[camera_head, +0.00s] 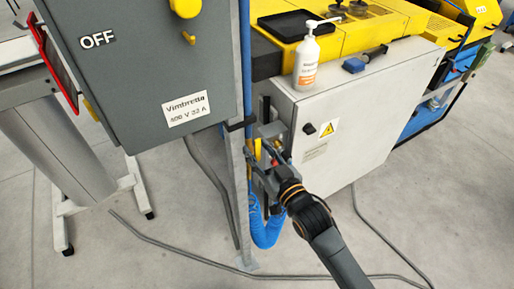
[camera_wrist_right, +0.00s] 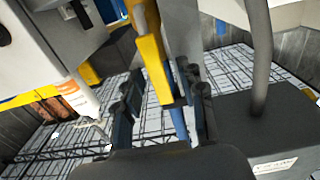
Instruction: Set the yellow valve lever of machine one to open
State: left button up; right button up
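The yellow valve lever (camera_head: 257,149) is a small strip beside the grey post, partly hidden by my right gripper (camera_head: 266,158). In the right wrist view the lever (camera_wrist_right: 152,62) hangs steeply, slightly tilted, in front of the blue hose (camera_wrist_right: 179,122). My right gripper (camera_wrist_right: 162,82) is open there, with one dark finger on each side of the lever's lower part and gaps visible. Whether a finger touches it, I cannot tell. My left gripper is not in view.
A grey electrical cabinet (camera_head: 140,75) marked OFF is close on the left. A white cabinet (camera_head: 353,110) stands right of the post (camera_head: 236,185), with a white pump bottle (camera_head: 307,62) on top. Dark cables (camera_head: 190,256) lie on the otherwise clear floor.

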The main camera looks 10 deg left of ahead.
jog(key=v, duration=1.1)
jog(key=w+d+f+m+g+h+b, duration=0.15)
jog(key=d+f, duration=0.25)
jog(key=f, duration=0.8)
jog(key=d+f+m+g+h, duration=0.1)
jog(key=d+f+h, duration=0.2)
jog(key=f, duration=0.8)
jog(key=s+d+f+g+h, duration=0.2)
jog(key=s+d+f, duration=0.15)
jog(key=f, duration=0.45)
jog(key=s+d+f+g+h, duration=0.1)
jog(key=s+d+f, duration=0.25)
jog(key=f, duration=0.55)
jog(key=s+d+f+g+h+b, duration=0.1)
jog(key=s+d+f+g, duration=0.1)
jog(key=s+f, duration=0.4)
jog(key=s+d+f+m+g+h, duration=0.1)
jog(key=s+d+f+g, duration=0.2)
jog(key=s+f, duration=0.4)
jog(key=s+d+f+m+g+h+b, duration=0.1)
jog(key=s+f, duration=0.5)
jog(key=s, duration=1.2)
jog(key=shift+s+d+f+g+b, duration=0.3)
jog(key=shift+d+f+g, duration=0.1)
jog(key=shift+d+g, duration=0.6)
